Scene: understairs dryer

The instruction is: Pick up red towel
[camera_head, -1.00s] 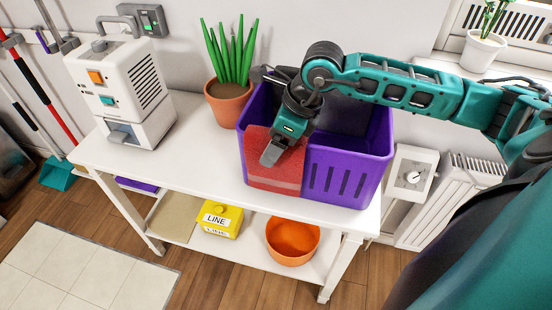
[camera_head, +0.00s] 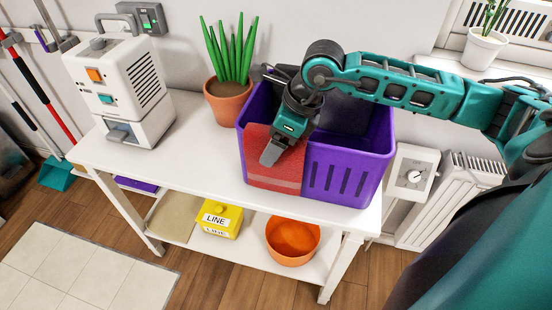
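The red towel (camera_head: 262,170) hangs over the front rim of the purple basket (camera_head: 345,178), at its left part. It has a paler stripe near its lower edge. The basket stands on the white table. My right gripper (camera_head: 272,152) is at the towel and over the basket's front rim. One finger lies in front of the towel, pointing down. The other finger is hidden, so I cannot tell whether the gripper is closed on the cloth. My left gripper is not in view.
A potted plant (camera_head: 229,95) stands left of the basket, and a white appliance (camera_head: 120,90) farther left. The lower shelf holds a yellow box (camera_head: 220,221) and an orange bowl (camera_head: 292,240). A radiator (camera_head: 458,195) is at the right.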

